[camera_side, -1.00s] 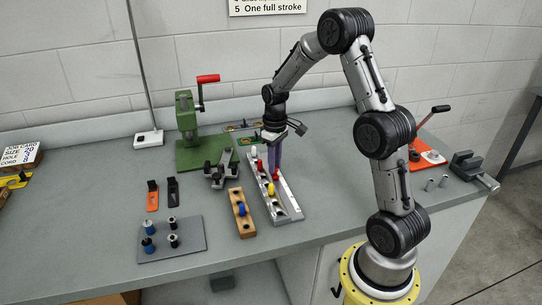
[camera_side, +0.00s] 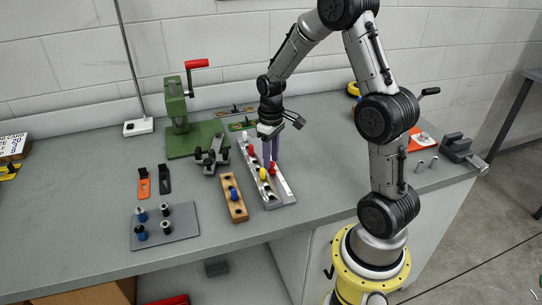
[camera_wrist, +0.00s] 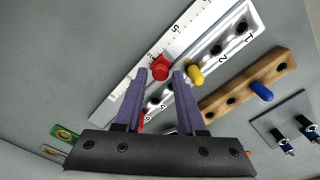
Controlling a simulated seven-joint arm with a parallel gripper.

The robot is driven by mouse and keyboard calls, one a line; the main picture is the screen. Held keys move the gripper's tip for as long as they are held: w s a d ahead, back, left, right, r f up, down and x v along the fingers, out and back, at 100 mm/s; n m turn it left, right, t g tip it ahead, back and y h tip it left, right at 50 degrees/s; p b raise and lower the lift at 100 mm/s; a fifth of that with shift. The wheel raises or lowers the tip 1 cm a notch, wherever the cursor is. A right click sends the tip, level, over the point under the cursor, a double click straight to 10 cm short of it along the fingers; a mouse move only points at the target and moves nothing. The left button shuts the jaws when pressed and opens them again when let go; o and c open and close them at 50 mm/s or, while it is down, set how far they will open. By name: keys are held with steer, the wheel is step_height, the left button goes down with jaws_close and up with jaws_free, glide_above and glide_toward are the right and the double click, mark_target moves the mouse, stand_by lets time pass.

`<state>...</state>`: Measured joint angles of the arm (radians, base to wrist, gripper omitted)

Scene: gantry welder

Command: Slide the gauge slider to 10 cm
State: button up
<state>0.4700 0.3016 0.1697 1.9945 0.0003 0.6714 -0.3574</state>
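The gauge (camera_side: 285,188) is a long metal strip with a white ruled scale, lying lengthwise on the bench.
A slotted row with a yellow knob (camera_wrist: 195,75) runs close beside the scale. A wooden block with a blue knob (camera_side: 233,194) lies to the left. A dark clamp (camera_side: 213,156) and a green press (camera_side: 175,110) stand behind.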

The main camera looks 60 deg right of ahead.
steer(key=shift+r, duration=0.1)
step_height(320, 180, up, 14)
stand_by(0.5)
steer(key=s+a+r+n+t, duration=0.1)
steer(key=s+a+r+t, duration=0.1)
steer(key=s+a+r, duration=0.3)
steer(key=s+a+r+n+t, duration=0.1)
steer(key=a+r, duration=0.2)
steer(key=a, duration=0.4)
steer(key=s+a+f+t, duration=0.1)
steer(key=s+a+f, duration=0.1)
steer(key=s, duration=0.3)
steer(key=s+a+f+t, duration=0.1)
steer(key=s+a+f, duration=0.1)
steer(key=s, duration=0.3)
steer(key=shift+s+a+f+m+t, duration=0.25)
steer(key=shift+a+f+m+t, duration=0.1)
steer(key=shift+f+m, duration=0.1)
stand_by(1.2)
